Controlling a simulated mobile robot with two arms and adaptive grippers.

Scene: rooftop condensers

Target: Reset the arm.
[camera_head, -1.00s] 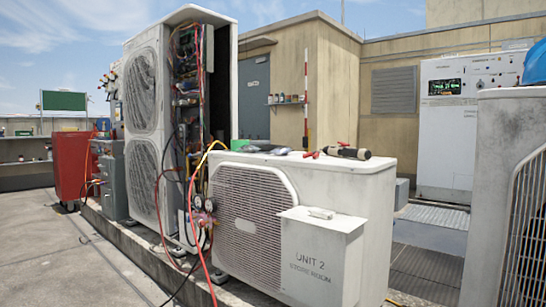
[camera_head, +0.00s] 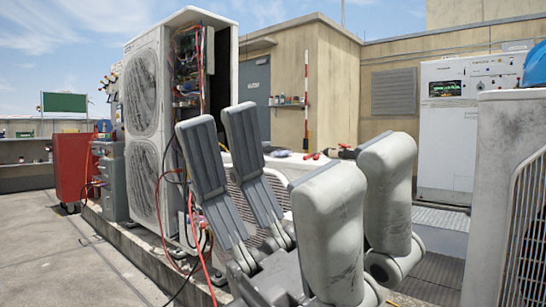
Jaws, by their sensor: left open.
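My left gripper (camera_head: 221,122) fills the lower middle of the head view, its two long grey fingers pointing up and apart, with nothing between them. It stands in front of the white Unit 2 condenser (camera_head: 283,165) and hides most of its front, grille and label. Two thick, worn grey rounded parts of mine rise to the right of the fingers. I cannot tell any contact with the condenser. My right gripper is not in view.
Pliers and a dark tool (camera_head: 341,152) lie on the condenser top. A tall open condenser (camera_head: 143,130) with red hoses stands behind left, beside a red bin (camera_head: 72,165). A grey unit (camera_head: 505,160) stands near right. The floor at front left is clear.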

